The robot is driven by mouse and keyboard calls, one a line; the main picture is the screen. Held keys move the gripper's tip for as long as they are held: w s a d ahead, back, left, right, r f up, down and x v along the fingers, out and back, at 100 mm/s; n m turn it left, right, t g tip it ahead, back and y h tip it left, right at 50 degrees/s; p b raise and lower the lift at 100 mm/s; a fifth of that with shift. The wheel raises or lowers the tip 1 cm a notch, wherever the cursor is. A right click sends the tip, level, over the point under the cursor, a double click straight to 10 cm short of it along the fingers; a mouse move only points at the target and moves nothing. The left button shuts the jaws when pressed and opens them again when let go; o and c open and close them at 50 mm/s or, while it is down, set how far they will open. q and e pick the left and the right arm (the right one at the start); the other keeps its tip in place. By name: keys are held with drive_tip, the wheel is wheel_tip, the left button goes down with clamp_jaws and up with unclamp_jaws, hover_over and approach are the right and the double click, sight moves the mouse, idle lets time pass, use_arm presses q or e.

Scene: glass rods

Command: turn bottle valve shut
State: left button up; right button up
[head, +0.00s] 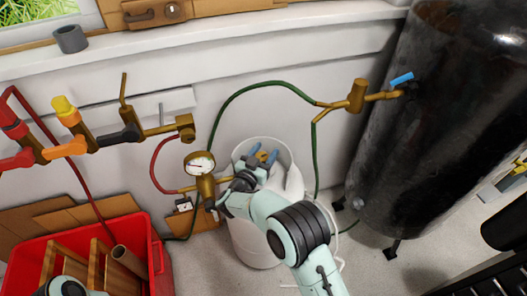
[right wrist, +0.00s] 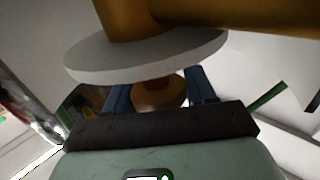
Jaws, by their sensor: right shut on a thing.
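My right gripper (head: 262,157) reaches up to the white bottle or container (head: 250,240) at the middle of the floor in the head view. Its blue fingers show near the rim, with a bit of yellow-brown between them. In the right wrist view, the fingers (right wrist: 160,90) are on both sides of a brass knob (right wrist: 160,94), shut on it. The knob sits against a pale round disc (right wrist: 145,56), with a thick brass body (right wrist: 235,15) behind it. My arm hides much of the valve in the head view. My left gripper is not in view.
A brass pressure gauge (head: 200,164) stands left of my gripper. Green hose (head: 255,86) arches to a brass fitting (head: 357,96) by the black tank (head: 440,120). Brass valves with colored handles line the left wall. A red crate (head: 158,260) stands at the lower left.

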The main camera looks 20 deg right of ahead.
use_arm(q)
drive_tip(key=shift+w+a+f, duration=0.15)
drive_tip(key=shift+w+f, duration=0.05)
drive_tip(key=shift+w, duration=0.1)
use_arm(e)
drive_tip(key=shift+s+d+m+g+h, duration=0.1)
drive_tip(key=shift+s+m+g+h, duration=0.05)
drive_tip(key=shift+m+g+h, duration=1.05)
drive_tip(key=o, duration=1)
drive_tip(key=shift+c, duration=0.2)
drive_tip(key=p+v, duration=0.1)
drive_tip(key=v, duration=0.5)
drive_tip(key=shift+r, duration=0.1)
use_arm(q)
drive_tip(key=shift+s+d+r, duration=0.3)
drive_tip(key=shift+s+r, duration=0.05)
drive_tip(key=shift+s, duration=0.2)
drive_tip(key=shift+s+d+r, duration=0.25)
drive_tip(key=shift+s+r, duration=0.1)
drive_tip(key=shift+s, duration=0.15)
use_arm(e)
drive_tip(key=shift+s+a, duration=0.35)
drive_tip(key=shift+a, duration=0.3)
